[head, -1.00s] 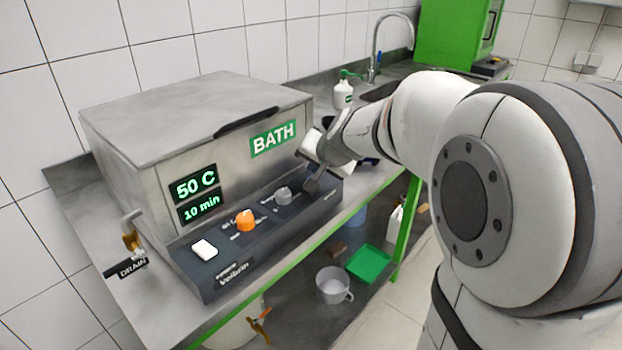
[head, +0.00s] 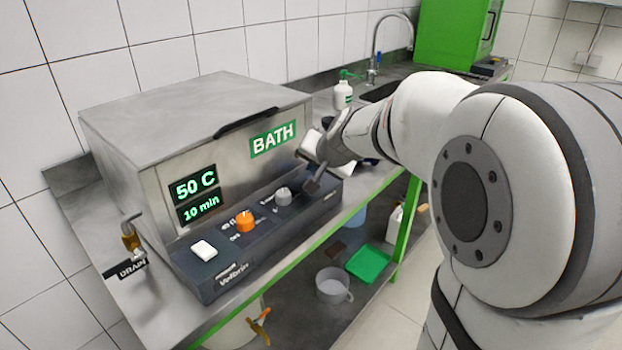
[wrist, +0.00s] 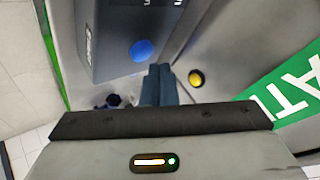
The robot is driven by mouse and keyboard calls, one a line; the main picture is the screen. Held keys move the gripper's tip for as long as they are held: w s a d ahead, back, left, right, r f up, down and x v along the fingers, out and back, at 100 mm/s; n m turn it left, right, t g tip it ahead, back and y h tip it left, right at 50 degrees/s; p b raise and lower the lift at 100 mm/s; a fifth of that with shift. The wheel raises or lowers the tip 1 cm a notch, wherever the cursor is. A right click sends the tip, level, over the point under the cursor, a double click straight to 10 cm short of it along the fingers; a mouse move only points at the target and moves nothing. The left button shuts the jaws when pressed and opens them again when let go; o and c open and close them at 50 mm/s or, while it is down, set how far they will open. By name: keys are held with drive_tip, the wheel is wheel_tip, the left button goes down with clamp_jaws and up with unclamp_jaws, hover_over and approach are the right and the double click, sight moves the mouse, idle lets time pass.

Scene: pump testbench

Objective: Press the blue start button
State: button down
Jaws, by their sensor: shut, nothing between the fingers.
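The blue start button (wrist: 142,50) is a round blue disc on the dark control panel (wrist: 115,35), in the wrist view. My gripper (wrist: 160,70) is shut and empty. Its fingertips appear just below and right of the button in that view; I cannot tell the distance in depth. In the head view my gripper (head: 312,187) is at the right end of the bath's control panel (head: 222,279). The button is not visible there, seemingly hidden behind the gripper.
A yellow round knob or button (wrist: 196,78) is right of the fingers. The panel also has a white switch (head: 203,250), an orange knob (head: 245,221) and a grey knob (head: 283,195). A soap bottle (head: 343,95) stands behind my gripper on the counter.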

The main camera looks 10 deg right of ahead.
drive_tip(key=shift+f, duration=0.15)
idle(0.3)
drive_tip(key=shift+f+b, duration=0.3)
drive_tip(key=shift+b, duration=0.25)
drive_tip(key=shift+f+b, duration=0.55)
idle(0.4)
drive_tip(key=shift+r, duration=0.1)
drive_tip(key=shift+r+p, duration=0.75)
drive_tip(key=shift+r, duration=0.1)
drive_tip(key=shift+r, duration=0.15)
wheel_tip(320, 180, up, 5)
drive_tip(key=p, duration=0.4)
idle(0.4)
